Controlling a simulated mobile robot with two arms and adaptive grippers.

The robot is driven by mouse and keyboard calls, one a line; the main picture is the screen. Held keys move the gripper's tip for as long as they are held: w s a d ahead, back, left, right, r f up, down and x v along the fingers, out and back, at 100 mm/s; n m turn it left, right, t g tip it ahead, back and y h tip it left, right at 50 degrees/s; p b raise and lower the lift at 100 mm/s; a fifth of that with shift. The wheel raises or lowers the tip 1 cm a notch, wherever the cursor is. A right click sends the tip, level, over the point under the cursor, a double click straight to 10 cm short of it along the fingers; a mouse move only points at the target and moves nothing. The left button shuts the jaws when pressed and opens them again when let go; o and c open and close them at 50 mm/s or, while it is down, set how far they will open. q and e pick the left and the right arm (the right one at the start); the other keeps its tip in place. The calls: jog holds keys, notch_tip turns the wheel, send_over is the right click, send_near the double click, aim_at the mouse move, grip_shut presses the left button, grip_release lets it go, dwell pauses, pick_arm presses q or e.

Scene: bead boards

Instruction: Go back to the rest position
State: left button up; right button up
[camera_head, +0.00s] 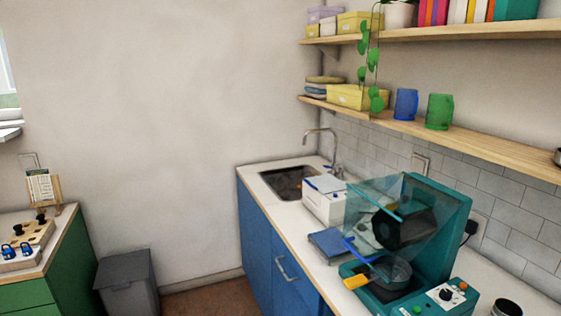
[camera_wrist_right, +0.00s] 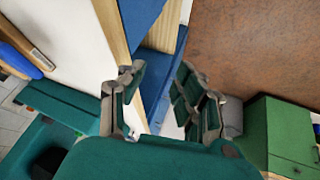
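My right gripper (camera_wrist_right: 158,74) shows in the right wrist view with its two fingers apart and nothing between them. It is beside the worktop's wooden front edge, with the blue cabinet (camera_wrist_right: 141,17) and brown floor (camera_wrist_right: 245,45) behind it. Neither gripper shows in the head view, and my left gripper is in no frame. The head view shows a teal machine (camera_head: 440,228) with a clear hood on the white worktop (camera_head: 288,222). No bead board can be made out for certain.
A sink (camera_head: 288,183), a white box (camera_head: 322,205) and a blue flat item (camera_head: 329,243) are on the worktop. Shelves (camera_head: 480,146) hang above. A grey bin (camera_head: 127,282) stands beside a green cabinet (camera_head: 75,265). The floor (camera_head: 208,299) between the cabinets is clear.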

jog(key=s+a+f+g+y, duration=0.1)
jog(key=s+a+f+g, duration=0.2)
jog(key=s+f, duration=0.3)
notch_tip(320, 180, down, 24)
jog(key=s+g, duration=0.1)
jog(key=s, duration=0.1)
jog(key=s+d+f+g, duration=0.1)
jog(key=s+d+f, duration=0.1)
jog(key=s+f, duration=1.4)
jog(key=shift+s+d, duration=0.4)
jog(key=shift+s, duration=0.1)
jog(key=shift+o, duration=0.3)
